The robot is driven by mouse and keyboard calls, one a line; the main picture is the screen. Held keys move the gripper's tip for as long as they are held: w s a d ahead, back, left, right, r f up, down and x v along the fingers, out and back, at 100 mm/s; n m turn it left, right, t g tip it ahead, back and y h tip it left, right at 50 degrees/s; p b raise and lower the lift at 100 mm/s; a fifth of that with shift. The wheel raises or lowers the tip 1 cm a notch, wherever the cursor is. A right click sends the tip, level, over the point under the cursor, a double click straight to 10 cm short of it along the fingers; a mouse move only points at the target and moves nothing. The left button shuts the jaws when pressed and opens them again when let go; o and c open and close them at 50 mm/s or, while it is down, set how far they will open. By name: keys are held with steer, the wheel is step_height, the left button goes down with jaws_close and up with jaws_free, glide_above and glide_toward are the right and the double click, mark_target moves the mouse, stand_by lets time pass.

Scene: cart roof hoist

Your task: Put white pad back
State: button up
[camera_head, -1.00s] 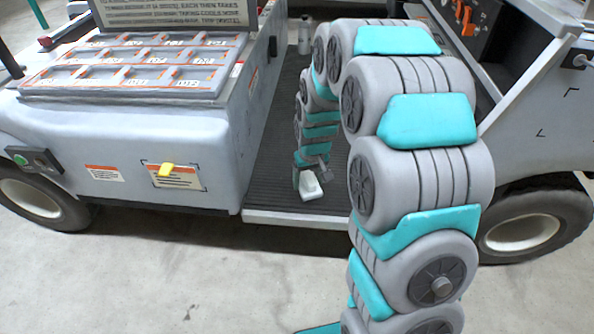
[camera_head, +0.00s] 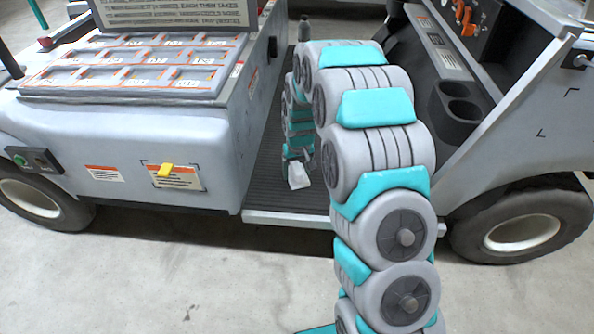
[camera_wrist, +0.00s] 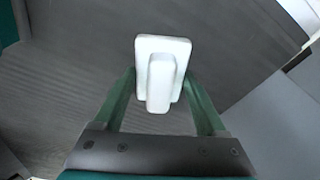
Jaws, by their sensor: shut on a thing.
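The white pad (camera_head: 298,176) is a small white block over the cart's dark ribbed floor (camera_head: 284,205). In the wrist view the white pad (camera_wrist: 162,62) shows a flat plate with a raised bar. My gripper (camera_wrist: 160,98) is shut on it, with a green finger on each side of the bar. In the head view my gripper (camera_head: 299,158) is small and partly hidden by its own links. I cannot tell whether the pad touches the floor.
The cart's left side carries a tool tray (camera_head: 130,66) with several labelled compartments and a yellow knob (camera_head: 166,170) on its side panel. On the right is a console with two cup holders (camera_head: 458,108).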

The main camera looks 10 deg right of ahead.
mark_target(299, 171)
steer(key=o, duration=1.2)
steer(key=shift+o, duration=0.2)
steer(key=shift+r, duration=0.5)
steer(key=r, duration=0.3)
steer(key=s+r, duration=0.1)
steer(key=r, duration=0.6)
steer(key=shift+s+r, duration=0.1)
steer(key=shift+s, duration=0.25)
steer(key=s+r+g, duration=0.1)
steer(key=s+r, duration=0.2)
steer(key=s, duration=1.1)
steer(key=s+r+g, duration=0.1)
steer(key=s+r, duration=0.2)
steer(key=s, duration=1.1)
steer(key=s+r+g, duration=0.1)
steer(key=s+r, duration=0.2)
steer(key=s, duration=1)
steer(key=shift+s+r+m+g, duration=0.25)
steer(key=shift+s+m+g, duration=0.05)
steer(key=shift+s+m, duration=0.1)
